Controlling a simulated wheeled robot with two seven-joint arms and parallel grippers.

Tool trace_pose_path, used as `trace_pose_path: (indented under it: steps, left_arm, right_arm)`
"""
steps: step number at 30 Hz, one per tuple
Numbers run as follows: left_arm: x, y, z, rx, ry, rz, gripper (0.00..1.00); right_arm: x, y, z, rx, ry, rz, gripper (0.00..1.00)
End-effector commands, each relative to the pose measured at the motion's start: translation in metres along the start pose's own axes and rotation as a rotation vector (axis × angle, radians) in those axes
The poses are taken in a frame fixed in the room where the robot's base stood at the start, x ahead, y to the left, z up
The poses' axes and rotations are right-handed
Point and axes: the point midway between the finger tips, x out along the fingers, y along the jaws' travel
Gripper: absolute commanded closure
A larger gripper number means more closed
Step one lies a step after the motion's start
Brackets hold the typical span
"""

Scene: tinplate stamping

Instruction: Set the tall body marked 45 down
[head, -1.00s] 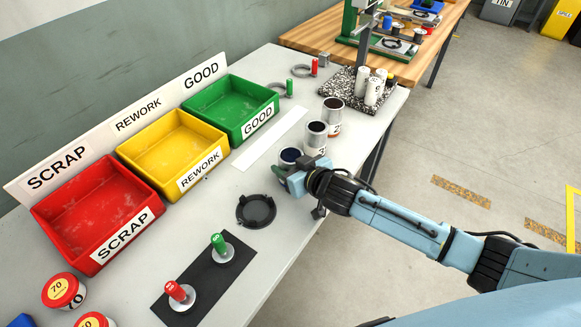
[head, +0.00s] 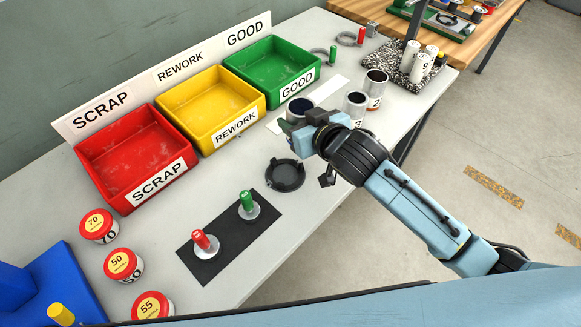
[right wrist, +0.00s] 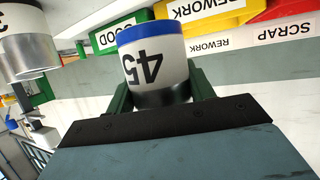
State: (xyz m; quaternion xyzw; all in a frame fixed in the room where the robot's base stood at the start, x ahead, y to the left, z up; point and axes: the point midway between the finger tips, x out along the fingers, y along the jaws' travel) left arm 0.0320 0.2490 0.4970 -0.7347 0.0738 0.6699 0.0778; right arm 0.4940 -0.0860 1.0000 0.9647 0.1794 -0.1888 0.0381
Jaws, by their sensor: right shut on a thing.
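The tall body marked 45 (right wrist: 153,62) is white with a blue band at one end and dark metal at the other. In the right wrist view it sits between my two green fingers, its number upside down. My right gripper (head: 288,127) is shut on it. In the head view the body (head: 299,107) shows its dark open top behind the gripper, in front of the yellow and green bins and over or beside a white strip (head: 335,88). Its base is hidden, so I cannot tell whether it touches the table. My left gripper is not in view.
Two open cans (head: 355,108) stand right of the gripper. A black round holder (head: 285,176) lies nearer. A dark mat (head: 222,246) bears red- and green-handled stamps. Red (head: 84,155), yellow (head: 168,100) and green (head: 233,66) bins line the back. Several red-lidded cans stand at left.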

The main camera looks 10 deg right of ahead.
Motion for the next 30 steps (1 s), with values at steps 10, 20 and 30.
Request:
trace_pose_path:
  steps: [10,20,30]
  left_arm:
    - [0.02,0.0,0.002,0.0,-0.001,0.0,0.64]
    - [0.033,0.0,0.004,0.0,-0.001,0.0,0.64]
    - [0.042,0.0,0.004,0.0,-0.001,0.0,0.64]
  right_arm:
    - [-0.015,-0.047,0.005,0.014,-0.007,0.015,0.69]
    - [0.004,-0.048,0.055,0.011,-0.008,0.017,0.69]
    - [0.018,-0.049,0.089,0.012,-0.009,0.016,0.69]
